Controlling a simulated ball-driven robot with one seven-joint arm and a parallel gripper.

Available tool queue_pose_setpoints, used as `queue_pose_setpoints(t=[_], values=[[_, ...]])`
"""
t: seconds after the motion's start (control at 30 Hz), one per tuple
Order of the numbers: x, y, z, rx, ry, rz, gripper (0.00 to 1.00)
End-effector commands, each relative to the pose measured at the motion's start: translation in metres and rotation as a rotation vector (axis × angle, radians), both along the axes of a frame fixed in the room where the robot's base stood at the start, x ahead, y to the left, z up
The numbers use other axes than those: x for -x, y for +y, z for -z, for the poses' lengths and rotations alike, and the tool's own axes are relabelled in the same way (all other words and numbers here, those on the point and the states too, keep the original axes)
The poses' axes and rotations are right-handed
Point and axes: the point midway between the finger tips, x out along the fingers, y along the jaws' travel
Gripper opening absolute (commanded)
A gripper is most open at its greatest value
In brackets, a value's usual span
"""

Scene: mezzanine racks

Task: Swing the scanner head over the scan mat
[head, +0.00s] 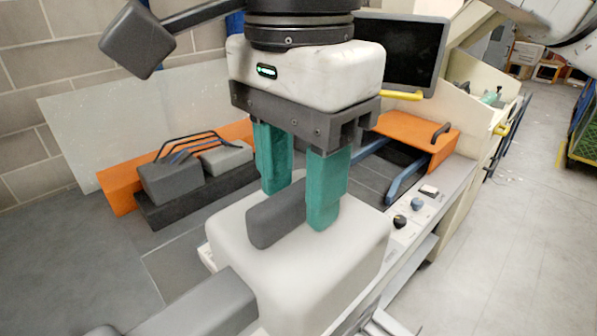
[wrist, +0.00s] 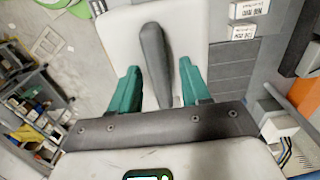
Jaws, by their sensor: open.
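The scanner head looks to be the pale, rounded block (head: 345,265) below my gripper in the head view. A dark grey bar handle (head: 276,214) stands on its top, and a grey arm (head: 190,305) meets its lower left side. My gripper (head: 298,205) is open, its teal fingers pointing down on either side of the handle. In the wrist view the handle (wrist: 154,62) lies between the fingers (wrist: 160,85), with a gap on each side. A dark flat patch (head: 175,268) left of the head may be the scan mat; the block hides part of it.
An orange-backed holder with grey blocks (head: 170,185) stands behind left. A black screen (head: 402,52), an orange panel (head: 410,133) and a console with knobs (head: 400,220) stand right of the head. Open floor (head: 500,240) lies farther right.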

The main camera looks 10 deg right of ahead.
Motion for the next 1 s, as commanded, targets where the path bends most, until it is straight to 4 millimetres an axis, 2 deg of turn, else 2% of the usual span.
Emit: queue_pose_setpoints(t=[0.37, 0.87, 1.0], values=[[0.0002, 0.0001, 0.0066, -0.001, -0.001, -0.001, 0.47], [0.0001, 0.0001, 0.0061, -0.001, -0.001, -0.001, 0.0], [0.0, 0.0001, 0.006, -0.001, -0.001, -0.001, 0.0]])
